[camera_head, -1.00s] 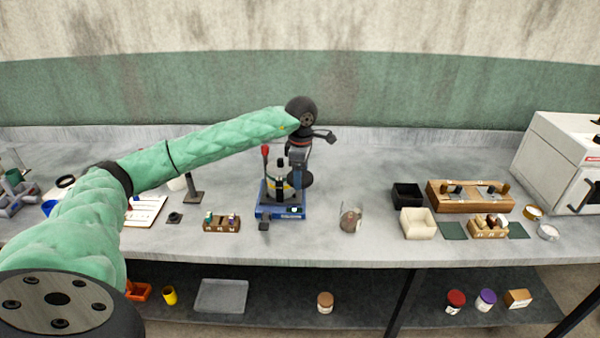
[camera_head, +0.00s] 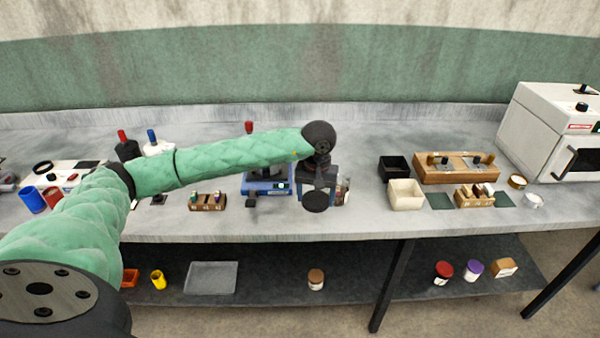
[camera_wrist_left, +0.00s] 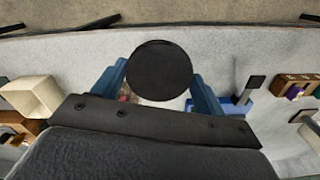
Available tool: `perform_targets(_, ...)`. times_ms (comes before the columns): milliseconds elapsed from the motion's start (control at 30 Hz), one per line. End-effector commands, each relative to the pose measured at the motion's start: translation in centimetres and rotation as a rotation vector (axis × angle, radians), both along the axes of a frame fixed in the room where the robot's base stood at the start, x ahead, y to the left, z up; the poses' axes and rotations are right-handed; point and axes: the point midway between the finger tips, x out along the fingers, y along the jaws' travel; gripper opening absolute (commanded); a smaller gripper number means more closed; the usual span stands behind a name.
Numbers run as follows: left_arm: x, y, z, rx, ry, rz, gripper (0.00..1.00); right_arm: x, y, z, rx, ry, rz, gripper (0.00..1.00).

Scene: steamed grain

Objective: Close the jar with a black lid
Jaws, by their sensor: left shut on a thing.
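The round black lid (camera_head: 315,202) is held flat between the blue fingers of my left gripper (camera_head: 318,186), which is shut on it. In the left wrist view the lid (camera_wrist_left: 160,70) shows as a full black disc between the fingers. The glass jar (camera_head: 343,188) with brownish contents stands on the bench, just right of the gripper and partly hidden by it. The lid appears beside the jar and apart from it; the height between them is hard to tell. My right gripper is not in view.
A blue-based device (camera_head: 262,184) stands just left of the gripper, partly behind my arm. A cream box (camera_head: 405,195) and a black box (camera_head: 394,167) stand to the right. The bench's front edge is close below the lid. A small wooden rack (camera_head: 207,202) is at left.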

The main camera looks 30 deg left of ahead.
Motion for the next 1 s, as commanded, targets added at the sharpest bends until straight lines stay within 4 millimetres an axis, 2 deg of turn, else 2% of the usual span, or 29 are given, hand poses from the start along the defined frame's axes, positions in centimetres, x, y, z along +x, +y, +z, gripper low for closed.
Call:
perform_targets(33, -0.8, -1.5, -2.0, -0.002, 0.002, -0.058, 0.51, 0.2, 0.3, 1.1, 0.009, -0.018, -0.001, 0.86)
perform_targets(200, -3.3, -6.0, -6.8, -0.004, 0.001, -0.208, 0.51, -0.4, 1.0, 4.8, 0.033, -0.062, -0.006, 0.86)
perform_targets(300, -4.4, -7.9, -8.9, -0.005, 0.0, -0.253, 0.51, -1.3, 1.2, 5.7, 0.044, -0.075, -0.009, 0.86)
perform_targets(400, -5.2, -9.2, -10.5, -0.004, -0.001, -0.276, 0.51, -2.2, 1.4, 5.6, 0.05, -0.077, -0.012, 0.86)
perform_targets(600, -5.8, -10.3, -12.0, -0.004, -0.001, -0.29, 0.51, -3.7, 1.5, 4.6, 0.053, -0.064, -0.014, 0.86)
perform_targets(900, -5.9, -10.4, -12.1, -0.004, -0.002, -0.291, 0.51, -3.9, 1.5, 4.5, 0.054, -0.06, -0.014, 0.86)
perform_targets(1000, -5.9, -10.4, -12.1, -0.004, -0.001, -0.291, 0.51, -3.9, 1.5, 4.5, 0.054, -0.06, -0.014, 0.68)
